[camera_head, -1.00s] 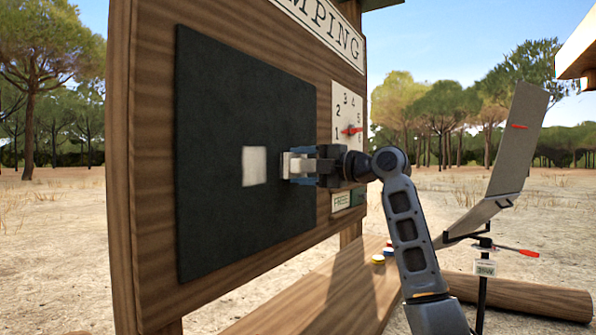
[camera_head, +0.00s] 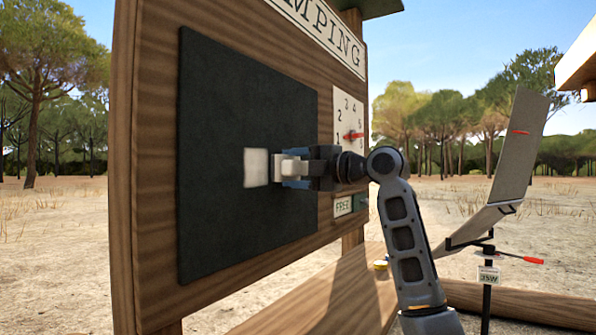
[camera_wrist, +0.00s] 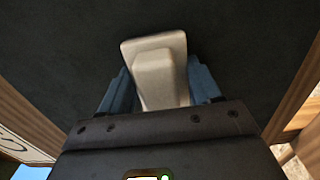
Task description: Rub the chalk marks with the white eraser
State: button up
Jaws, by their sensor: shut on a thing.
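My gripper (camera_head: 296,168) is shut on the white eraser (camera_head: 288,168), in front of the dark chalkboard (camera_head: 225,100). In the wrist view the eraser (camera_wrist: 160,70) sits between the blue fingers, its wide pad facing the board. I cannot tell for sure whether the pad touches the board.
The board sits in a wooden sign frame (camera_head: 150,250). A wooden ledge (camera_head: 335,295) runs below. A tilted panel (camera_head: 518,150) on a stand is at the right.

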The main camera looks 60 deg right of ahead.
aim_at(262, 169)
jog(key=shift+s+a, duration=0.1)
jog(key=shift+a, duration=1.35)
jog(key=shift+a+b, duration=0.6)
jog(key=shift+a, duration=1.7)
jog(key=shift+s+a, duration=0.15)
jog(key=shift+a, duration=2.55)
jog(key=shift+r, duration=0.1)
jog(key=shift+d, duration=0.1)
